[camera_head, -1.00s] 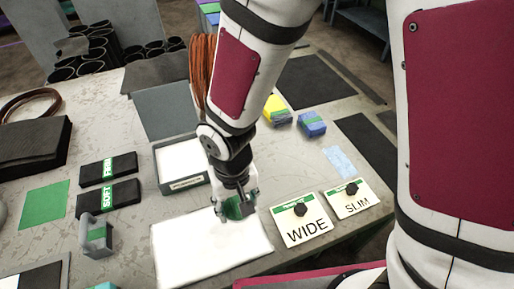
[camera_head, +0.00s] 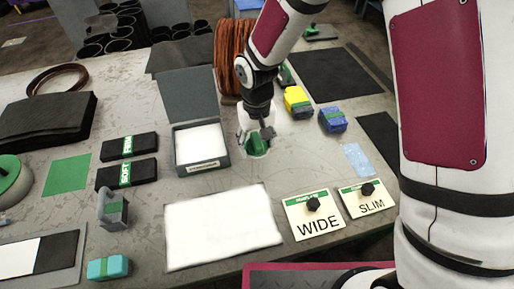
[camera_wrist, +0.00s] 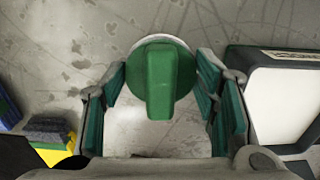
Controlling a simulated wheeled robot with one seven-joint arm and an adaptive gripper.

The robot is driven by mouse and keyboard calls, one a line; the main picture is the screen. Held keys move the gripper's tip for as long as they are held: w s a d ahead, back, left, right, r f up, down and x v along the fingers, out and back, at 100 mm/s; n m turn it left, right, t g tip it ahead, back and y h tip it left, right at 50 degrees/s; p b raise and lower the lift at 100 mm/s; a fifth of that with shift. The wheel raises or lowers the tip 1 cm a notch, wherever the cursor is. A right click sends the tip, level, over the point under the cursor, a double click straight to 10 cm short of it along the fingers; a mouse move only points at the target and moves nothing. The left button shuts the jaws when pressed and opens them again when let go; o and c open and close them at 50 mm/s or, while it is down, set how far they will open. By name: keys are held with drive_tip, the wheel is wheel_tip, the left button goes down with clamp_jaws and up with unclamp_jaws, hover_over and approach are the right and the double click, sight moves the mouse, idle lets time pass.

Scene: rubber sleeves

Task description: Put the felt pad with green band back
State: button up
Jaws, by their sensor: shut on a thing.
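My gripper (camera_head: 258,140) is low over the grey table, just right of the open grey box. Its fingers are closed on the sides of a round pad (camera_wrist: 160,95) with a green top, a raised green grip and a pale rim. The pad also shows under the gripper in the head view (camera_head: 257,148). I cannot tell whether it touches the table. The open box (camera_head: 204,169) has a white inside and a raised lid. A black block marked SOFT (camera_head: 142,172) and one marked FIRM (camera_head: 144,143), each with a green band, lie left of it.
A white cloth (camera_head: 222,228) lies in front. A yellow block (camera_head: 297,101) and a blue block (camera_head: 333,120) are right of my gripper. WIDE (camera_head: 315,219) and SLIM (camera_head: 368,199) plates stand at the front right. A copper coil (camera_head: 231,60) stands behind.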

sight(257, 150)
drive_tip(key=shift+w+f, duration=0.15)
drive_tip(key=shift+f, duration=0.75)
drive_tip(key=shift+w+f, duration=0.1)
drive_tip(key=shift+f, duration=0.75)
drive_tip(key=shift+f, duration=0.2)
drive_tip(key=o, duration=1.2)
